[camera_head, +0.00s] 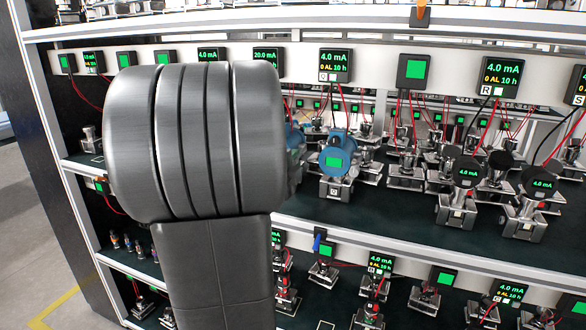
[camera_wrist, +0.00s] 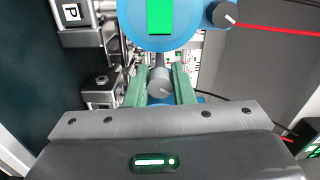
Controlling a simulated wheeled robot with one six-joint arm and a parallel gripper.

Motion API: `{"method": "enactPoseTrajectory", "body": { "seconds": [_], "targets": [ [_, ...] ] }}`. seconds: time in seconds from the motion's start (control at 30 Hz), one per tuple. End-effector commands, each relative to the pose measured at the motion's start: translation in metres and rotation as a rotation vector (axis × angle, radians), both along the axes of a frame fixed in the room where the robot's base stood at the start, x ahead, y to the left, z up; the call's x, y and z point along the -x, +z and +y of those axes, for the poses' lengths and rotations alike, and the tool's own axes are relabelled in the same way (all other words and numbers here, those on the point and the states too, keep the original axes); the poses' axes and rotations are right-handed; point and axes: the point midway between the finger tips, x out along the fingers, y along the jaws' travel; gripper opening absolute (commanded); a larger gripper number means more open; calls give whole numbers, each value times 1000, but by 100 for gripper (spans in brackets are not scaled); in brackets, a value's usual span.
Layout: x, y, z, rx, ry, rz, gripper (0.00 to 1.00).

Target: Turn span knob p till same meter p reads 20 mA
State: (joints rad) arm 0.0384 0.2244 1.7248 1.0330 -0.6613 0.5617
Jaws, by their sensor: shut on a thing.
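In the wrist view, a grey knob (camera_wrist: 159,82) with a light line on its face sits on the underside of a blue transmitter (camera_wrist: 185,40) with a green screen. My gripper (camera_wrist: 160,92) has its two green fingers on either side of this knob, shut on it. A tag with the letter P (camera_wrist: 72,12) is on the metal mount beside it. In the head view my arm hides the gripper and the knob. A meter (camera_head: 266,54) reads 20.0 mA just above my arm; its lower part and letter are hidden, so I cannot confirm it is meter p.
Another blue transmitter (camera_head: 335,158) stands right of my arm, under a meter (camera_head: 335,64) reading 4.0 mA. More transmitters and red wires crowd the rack shelves (camera_head: 400,225).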

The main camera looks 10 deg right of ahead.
Motion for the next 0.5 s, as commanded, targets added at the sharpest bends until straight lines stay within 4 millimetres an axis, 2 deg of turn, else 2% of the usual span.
{"method": "enactPoseTrajectory", "body": {
  "seconds": [0.47,0.5],
  "targets": [
    [0,-1,0,-18,0,-9,0],
    [0,-1,0,-18,0,-9,26]
  ]
}}
